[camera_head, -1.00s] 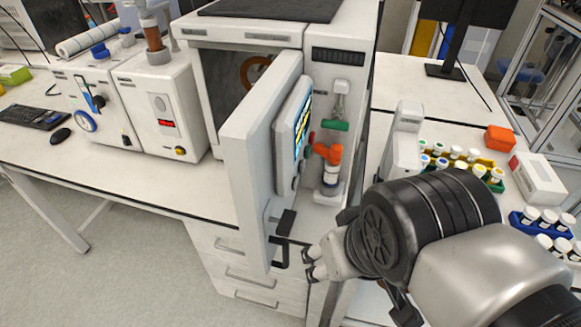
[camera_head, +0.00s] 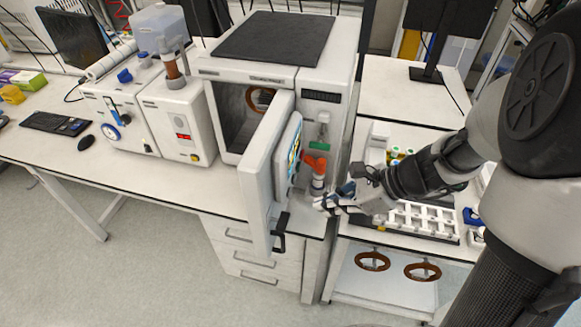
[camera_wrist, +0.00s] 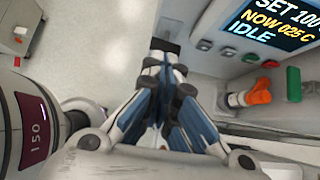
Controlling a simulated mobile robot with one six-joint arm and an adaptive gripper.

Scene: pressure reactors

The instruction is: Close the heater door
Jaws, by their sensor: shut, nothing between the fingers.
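The white heater (camera_head: 325,75) stands on the bench, and its door (camera_head: 258,185) is open, swung out toward me. The dark inside of the heater shows to the left of the door. The door's outer face carries a display panel (camera_head: 291,152), which reads idle in the wrist view (camera_wrist: 262,28), and a black handle (camera_head: 279,232) near its free edge. My gripper (camera_head: 328,205) is to the right of the door, on its outer side, by the orange valve. It is shut and empty, with its fingertips together in the wrist view (camera_wrist: 166,55). I cannot tell whether it touches the door.
An orange valve (camera_head: 316,164) and a green knob (camera_head: 320,145) sit on the heater's front, right of the door. A white rack (camera_head: 425,218) stands on the right bench near my arm. The floor (camera_head: 150,275) in front of the drawers is clear.

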